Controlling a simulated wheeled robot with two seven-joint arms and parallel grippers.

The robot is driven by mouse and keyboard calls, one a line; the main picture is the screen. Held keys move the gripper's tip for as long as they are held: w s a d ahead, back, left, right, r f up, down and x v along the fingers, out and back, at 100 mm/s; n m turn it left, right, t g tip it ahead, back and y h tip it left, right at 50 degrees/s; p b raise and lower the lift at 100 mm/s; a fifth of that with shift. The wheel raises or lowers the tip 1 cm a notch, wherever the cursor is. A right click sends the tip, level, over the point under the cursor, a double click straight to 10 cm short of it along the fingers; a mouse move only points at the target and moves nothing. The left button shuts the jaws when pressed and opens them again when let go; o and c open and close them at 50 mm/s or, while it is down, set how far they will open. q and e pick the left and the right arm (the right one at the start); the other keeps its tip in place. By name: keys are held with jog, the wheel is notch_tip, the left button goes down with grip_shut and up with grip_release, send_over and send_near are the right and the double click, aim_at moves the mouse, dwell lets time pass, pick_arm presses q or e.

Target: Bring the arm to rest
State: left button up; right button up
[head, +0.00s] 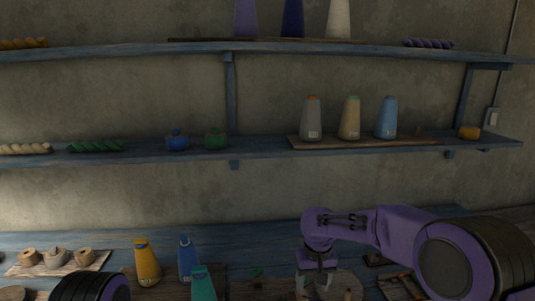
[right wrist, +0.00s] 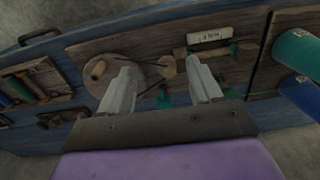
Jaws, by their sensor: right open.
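My right arm reaches in from the right in the head view, and its purple wrist points down. My right gripper (head: 314,284) hangs low over the back of the bench (head: 300,228). In the right wrist view the gripper (right wrist: 162,82) shows two pale fingers spread apart with nothing held between them. Below the fingers lies a wooden board (right wrist: 88,50) with a round wooden disc (right wrist: 97,91), dark cord and a small teal piece. I cannot tell the exact gap between the fingertips and the board. My left gripper is out of view.
Yellow (head: 147,262), blue (head: 187,258) and teal (head: 203,283) cones stand left of my right gripper. Wooden spools (head: 55,256) sit on a board at far left. Shelves (head: 265,151) with cones and yarn line the wall above. A tray (head: 400,285) lies right of the gripper.

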jog(key=shift+m+y, duration=0.5)
jog(key=shift+m, duration=0.2)
jog(key=s+f, duration=0.1)
jog(key=f, duration=0.6)
jog(key=s+f+b, duration=0.1)
jog(key=f, duration=0.3)
jog(key=shift+s+d+f, duration=0.2)
jog(key=shift+s+d, duration=0.1)
jog(key=shift+d, duration=0.05)
jog(key=s+d+f+m+t+b, duration=0.1)
jog(key=s+d+f+m+b, duration=0.3)
jog(key=s+f, duration=1)
pick_arm(q)
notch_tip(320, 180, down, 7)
jog(key=b, duration=0.1)
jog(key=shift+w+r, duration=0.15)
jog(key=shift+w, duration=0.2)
pick_arm(e)
jog(key=s+d+f+m+t+h, duration=0.1)
jog(key=s+d+f+h, duration=0.1)
jog(key=s+d, duration=0.4)
jog(key=s+d+f+m+t+h, duration=0.1)
jog(key=s+d, duration=0.6)
jog(key=s, duration=0.7)
jog(key=shift+s+d+f+m+h, duration=0.15)
jog(key=shift+d+f+m+h, duration=0.15)
jog(key=shift+f+h, duration=0.55)
